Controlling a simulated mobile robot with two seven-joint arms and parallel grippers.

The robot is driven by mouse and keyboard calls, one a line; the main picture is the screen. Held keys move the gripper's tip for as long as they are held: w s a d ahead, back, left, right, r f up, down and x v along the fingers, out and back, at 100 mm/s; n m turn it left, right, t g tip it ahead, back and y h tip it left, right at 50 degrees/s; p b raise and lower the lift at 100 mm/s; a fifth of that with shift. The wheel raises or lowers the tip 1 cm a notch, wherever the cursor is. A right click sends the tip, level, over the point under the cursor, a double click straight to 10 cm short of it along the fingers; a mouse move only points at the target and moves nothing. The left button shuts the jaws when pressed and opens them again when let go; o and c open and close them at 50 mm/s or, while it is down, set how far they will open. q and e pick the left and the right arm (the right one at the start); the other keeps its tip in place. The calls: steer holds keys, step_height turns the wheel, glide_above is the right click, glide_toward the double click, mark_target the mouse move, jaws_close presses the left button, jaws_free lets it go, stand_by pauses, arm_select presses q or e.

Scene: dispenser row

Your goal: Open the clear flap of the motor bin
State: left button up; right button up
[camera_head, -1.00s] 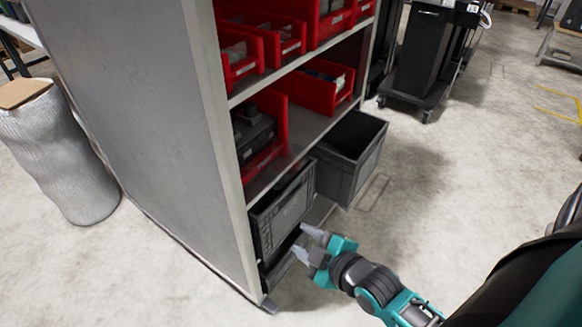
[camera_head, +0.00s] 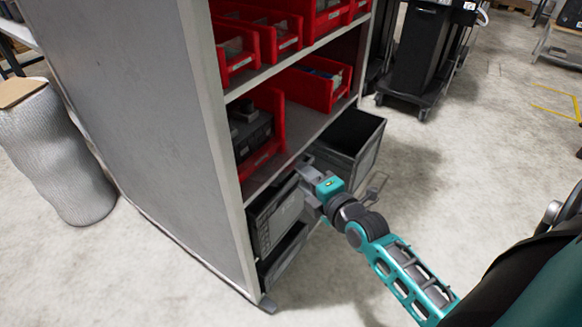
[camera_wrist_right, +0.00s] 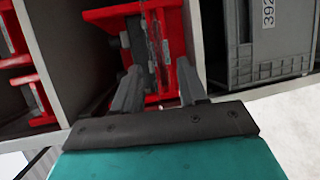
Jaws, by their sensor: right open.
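The motor bin is a red bin (camera_head: 264,158) on the lower shelf of the rack, with a dark motor-like part (camera_head: 250,132) inside. It also shows in the right wrist view (camera_wrist_right: 172,20), straight ahead of the fingers. I cannot make out the clear flap for certain; faint pale streaks cross the bin's front there. My right gripper (camera_head: 305,180) is open and empty in front of the rack, to the right of the bin and a little below it. In the right wrist view its fingers (camera_wrist_right: 158,72) are spread before the bin's front. My left gripper is not in view.
Below the shelf stand grey crates (camera_head: 276,216), one pulled out (camera_head: 350,140) behind my right gripper. The rack's grey side panel (camera_head: 130,110) closes off the left. Open floor (camera_head: 440,200) lies to the right.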

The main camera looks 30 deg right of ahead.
mark_target(291, 168)
steer(key=w, duration=0.3)
steer(key=w+f, duration=0.1)
steer(key=w, duration=0.2)
steer(key=shift+w+f+b, duration=0.15)
steer(key=shift+w+b, duration=0.2)
steer(key=shift+b, duration=0.05)
steer(key=shift+c, duration=0.2)
steer(key=shift+s+f, duration=0.1)
jaws_close()
